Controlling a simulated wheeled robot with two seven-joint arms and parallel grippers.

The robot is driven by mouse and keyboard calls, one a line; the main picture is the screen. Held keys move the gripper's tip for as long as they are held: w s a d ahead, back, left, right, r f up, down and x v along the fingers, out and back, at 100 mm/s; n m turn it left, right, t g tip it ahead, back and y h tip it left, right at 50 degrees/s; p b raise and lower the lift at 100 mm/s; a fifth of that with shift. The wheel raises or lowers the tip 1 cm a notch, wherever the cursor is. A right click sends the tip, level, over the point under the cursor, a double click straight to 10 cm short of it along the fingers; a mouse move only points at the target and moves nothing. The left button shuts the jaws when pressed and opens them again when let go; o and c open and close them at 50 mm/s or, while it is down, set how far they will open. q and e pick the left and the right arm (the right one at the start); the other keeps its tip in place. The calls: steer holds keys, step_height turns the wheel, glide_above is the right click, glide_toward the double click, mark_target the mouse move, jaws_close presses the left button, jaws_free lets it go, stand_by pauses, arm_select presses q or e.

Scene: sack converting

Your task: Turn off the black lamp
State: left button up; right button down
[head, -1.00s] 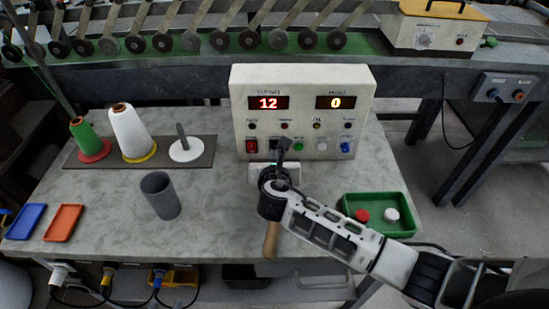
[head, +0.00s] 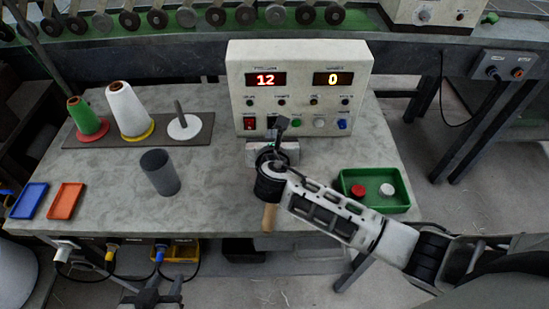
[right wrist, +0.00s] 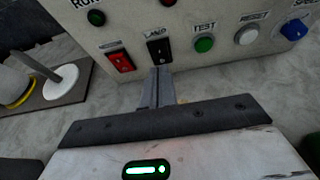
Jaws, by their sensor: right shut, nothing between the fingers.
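The black rocker switch (right wrist: 158,48), under a label that seems to read LAMP, is on the lower row of the cream control panel (head: 300,58). In the head view the switch (head: 271,121) is partly hidden by my right gripper (head: 281,122). In the right wrist view my right gripper (right wrist: 161,72) is shut and empty, its tips just below and in front of the black switch; I cannot tell whether they touch. Which way the rocker is tipped is unclear. My left gripper (head: 150,293) shows at the lower left, below the table's front edge, its jaws unclear.
A red rocker switch (right wrist: 120,61) is close left of the black one; a green button (right wrist: 204,44), white button (right wrist: 247,35) and blue knob (right wrist: 294,30) are right. A grey cup (head: 160,172), thread cones and a green tray (head: 350,203) stand on the table (head: 215,185).

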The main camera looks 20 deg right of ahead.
steer(key=v, duration=0.4)
steer(key=f+v, duration=0.1)
steer(key=v, duration=0.2)
steer(key=f+v, duration=0.1)
steer(key=v, duration=0.3)
steer(key=shift+s+a+r, duration=0.1)
steer(key=shift+s, duration=0.55)
arm_select(q)
steer(key=shift+s+d+f, duration=0.1)
steer(key=shift+s, duration=0.25)
